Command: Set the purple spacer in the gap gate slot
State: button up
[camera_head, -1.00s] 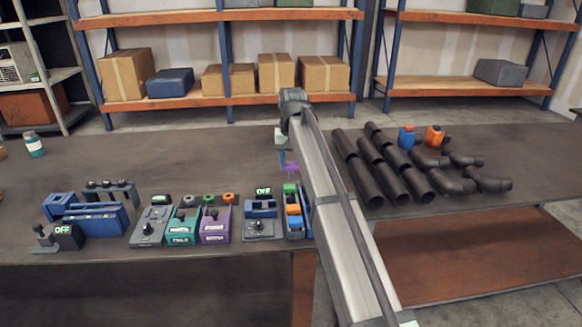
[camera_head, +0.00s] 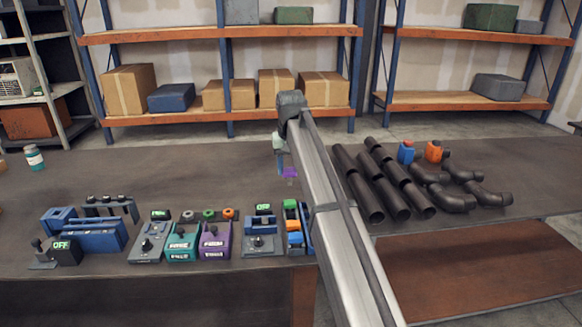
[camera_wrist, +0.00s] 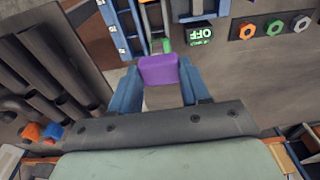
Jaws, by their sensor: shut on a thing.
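The purple spacer (camera_wrist: 158,70) is held between the two blue fingers of my gripper (camera_wrist: 156,84) in the wrist view. In the head view the spacer (camera_head: 290,174) hangs above the bench, beyond the row of devices, with my arm just right of it and partly hiding my gripper (camera_head: 283,165). A blue rack (camera_head: 307,238) with green, orange and blue blocks stands at the bench's front, partly behind my arm. Left of it is a blue device (camera_head: 259,232) with a slot-like gap and an OFF sign (camera_head: 263,209). I cannot tell which is the gap gate.
Teal (camera_head: 181,243) and purple (camera_head: 214,241) boxes and a grey switch box (camera_head: 150,242) stand left of the blue device. Dark pipes (camera_head: 366,190) and elbows (camera_head: 455,197) lie to the right. The bench behind the devices is mostly clear.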

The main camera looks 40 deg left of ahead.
jog(key=s+a+f, duration=0.6)
jog(key=s+f, duration=0.2)
jog(key=f, duration=0.1)
jog(key=shift+s+a+f, duration=0.3)
jog(key=shift+a+f, duration=0.1)
jog(key=shift+f, duration=0.15)
dwell(0.6)
jog(key=shift+f, duration=1.05)
jog(key=shift+f, duration=0.15)
jog(key=shift+f, duration=0.9)
jog(key=shift+f, duration=0.55)
dwell(0.4)
